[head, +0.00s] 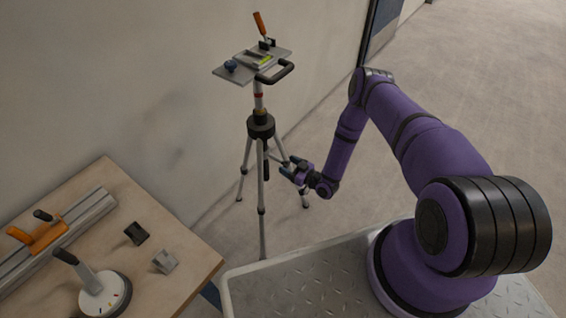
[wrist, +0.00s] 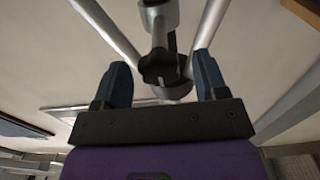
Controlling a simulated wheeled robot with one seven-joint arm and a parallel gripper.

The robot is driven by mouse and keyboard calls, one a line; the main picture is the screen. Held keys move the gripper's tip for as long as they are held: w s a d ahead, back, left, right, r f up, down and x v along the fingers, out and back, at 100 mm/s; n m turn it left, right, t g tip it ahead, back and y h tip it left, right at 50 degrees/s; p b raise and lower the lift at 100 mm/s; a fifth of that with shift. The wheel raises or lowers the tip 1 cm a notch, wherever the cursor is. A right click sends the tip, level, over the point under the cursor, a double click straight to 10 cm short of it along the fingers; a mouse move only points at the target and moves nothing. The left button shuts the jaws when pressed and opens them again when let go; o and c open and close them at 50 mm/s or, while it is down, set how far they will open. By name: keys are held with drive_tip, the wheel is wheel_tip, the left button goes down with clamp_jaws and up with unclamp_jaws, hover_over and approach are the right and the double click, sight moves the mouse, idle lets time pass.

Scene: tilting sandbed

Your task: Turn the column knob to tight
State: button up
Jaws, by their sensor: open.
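A black lobed knob (wrist: 160,68) shows close up in the wrist view, at a grey column between two silver tripod legs. It lies between the blue-grey fingers of my gripper (wrist: 162,62), with a visible gap on each side. I cannot tell how deep the knob sits between them or which way it is set. In the head view the tripod (head: 261,126) stands upright with a silver column, and my open gripper (head: 289,166) is low at the right of its legs. The knob cannot be made out clearly there.
A wooden table (head: 185,235) with tools stands at lower left. A wall is behind; floor is clear at right.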

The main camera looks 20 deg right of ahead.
sight(288, 165)
drive_tip(key=shift+x, duration=1.55)
drive_tip(key=c, duration=0.9)
